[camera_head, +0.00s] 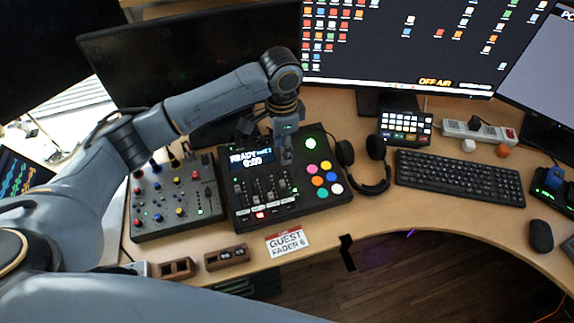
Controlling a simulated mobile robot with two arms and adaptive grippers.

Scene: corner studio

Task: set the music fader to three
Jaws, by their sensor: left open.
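The black podcast console (315,205) sits on the desk in the middle of the head view. Its small screen (250,158) reads "READY" and "0:00". Several vertical faders (255,190) stand in a row below the screen, with small labels under them too small to read, so I cannot tell which is the music fader. My left gripper (287,158) points down over the console, between the screen and the coloured pads, above the right end of the fader row. It is open; I cannot tell whether it touches the console. My right gripper is not in view.
A grey knob mixer (176,205) stands left of the console. Headphones (366,165) lie close on its right, then a keyboard (460,177) and mouse (540,235). A card (287,242) reading "GUEST FADER 6" lies at the front edge. Monitors stand behind.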

